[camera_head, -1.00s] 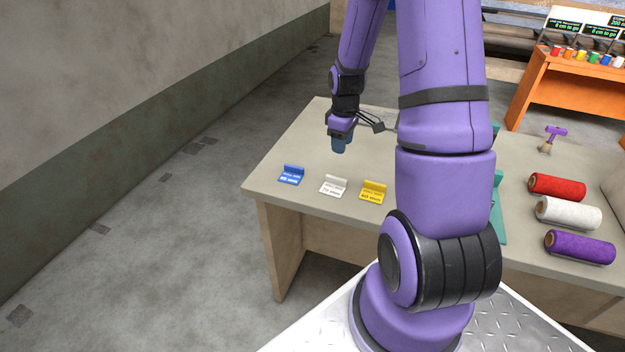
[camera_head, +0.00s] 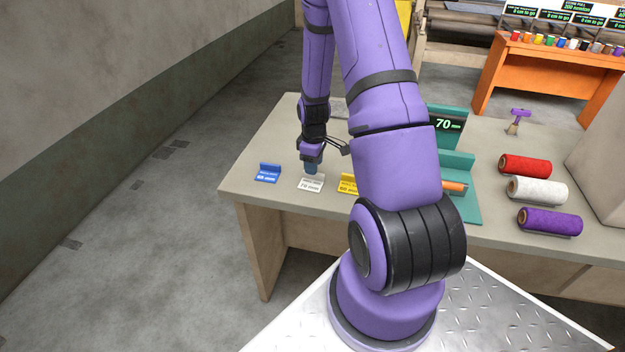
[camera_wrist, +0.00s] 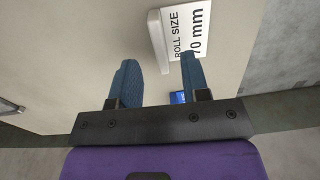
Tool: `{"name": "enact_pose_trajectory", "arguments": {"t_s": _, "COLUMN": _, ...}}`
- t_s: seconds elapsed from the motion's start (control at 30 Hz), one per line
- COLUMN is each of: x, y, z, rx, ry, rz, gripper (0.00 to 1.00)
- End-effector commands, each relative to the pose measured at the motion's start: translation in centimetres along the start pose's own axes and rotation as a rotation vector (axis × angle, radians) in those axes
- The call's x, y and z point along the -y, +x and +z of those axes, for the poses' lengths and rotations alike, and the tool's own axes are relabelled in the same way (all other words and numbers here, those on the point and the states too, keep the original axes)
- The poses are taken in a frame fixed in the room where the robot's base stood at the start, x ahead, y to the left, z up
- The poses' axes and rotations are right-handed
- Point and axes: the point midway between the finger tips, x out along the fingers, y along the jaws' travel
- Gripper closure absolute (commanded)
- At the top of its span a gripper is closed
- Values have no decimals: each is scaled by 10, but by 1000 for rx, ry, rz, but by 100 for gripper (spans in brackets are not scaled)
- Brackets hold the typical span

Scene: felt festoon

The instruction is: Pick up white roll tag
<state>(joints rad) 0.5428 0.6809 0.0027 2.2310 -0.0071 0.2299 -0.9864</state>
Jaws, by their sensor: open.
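The white roll tag (camera_head: 311,184) stands near the front edge of the table, between a blue tag (camera_head: 268,173) and a yellow tag (camera_head: 348,184). My gripper (camera_head: 312,167) is just behind and above the white tag, its fingertips overlapping the tag's top in the head view. In the wrist view the white tag (camera_wrist: 184,34) shows "ROLL SIZE" and part of "70 mm", beyond my open fingers (camera_wrist: 158,78). Its lower printed part lies partly behind the right finger. Nothing is between the fingers. A bit of the blue tag (camera_wrist: 178,97) shows by the right finger.
A teal stand (camera_head: 462,205) with a "70" display and an orange roller is right of my arm. Red (camera_head: 525,166), white (camera_head: 538,191) and purple (camera_head: 550,221) rolls lie farther right.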

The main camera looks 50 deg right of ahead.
Motion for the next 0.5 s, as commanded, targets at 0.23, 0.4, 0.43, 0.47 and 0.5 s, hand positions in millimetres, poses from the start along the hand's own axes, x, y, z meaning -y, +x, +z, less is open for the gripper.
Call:
{"name": "enact_pose_trajectory", "arguments": {"t_s": 0.23, "x": 0, "y": 29, "z": 1, "rx": 1, "ry": 1, "rz": -1, "gripper": 57}}
{"name": "enact_pose_trajectory", "arguments": {"t_s": 0.4, "x": 0, "y": 33, "z": 1, "rx": 0, "ry": 0, "rz": 0, "gripper": 57}}
{"name": "enact_pose_trajectory", "arguments": {"t_s": 0.43, "x": 0, "y": 33, "z": 1, "rx": 0, "ry": 0, "rz": 0, "gripper": 57}}
{"name": "enact_pose_trajectory", "arguments": {"t_s": 0.47, "x": 0, "y": 33, "z": 1, "rx": 0, "ry": 0, "rz": 0, "gripper": 57}}
{"name": "enact_pose_trajectory", "arguments": {"t_s": 0.5, "x": 0, "y": 32, "z": 1, "rx": 0, "ry": 0, "rz": 0, "gripper": 57}}
